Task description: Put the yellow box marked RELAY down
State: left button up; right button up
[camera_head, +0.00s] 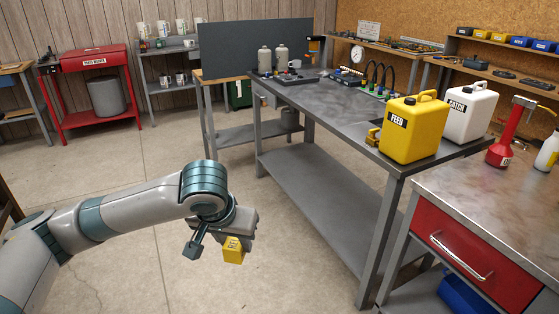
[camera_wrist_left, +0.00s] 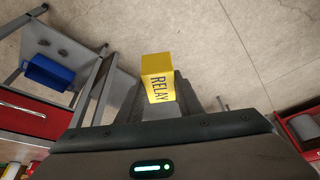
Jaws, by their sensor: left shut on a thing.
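The yellow box marked RELAY (camera_wrist_left: 158,80) is held between the fingers of my left gripper (camera_wrist_left: 155,100) in the left wrist view. The black RELAY lettering shows on its near face. In the head view the yellow box (camera_head: 233,250) hangs below my left gripper (camera_head: 228,238), above the bare concrete floor and left of the grey workbench. The box is clear of any surface. My right gripper is not in view.
The grey workbench (camera_head: 335,105) carries a yellow FEED can (camera_head: 411,130) and a white CATCH can (camera_head: 468,112) at its near end. A red-drawer cabinet (camera_head: 480,250) stands at right. A red cart (camera_head: 95,85) stands far left. Open floor lies between.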

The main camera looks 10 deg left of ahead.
pick_arm(q)
jog(key=s+f, duration=0.3)
jog(key=f, duration=1)
jog(key=shift+s, duration=0.3)
jog(key=shift+a+f, duration=0.1)
jog(key=shift+a, duration=0.05)
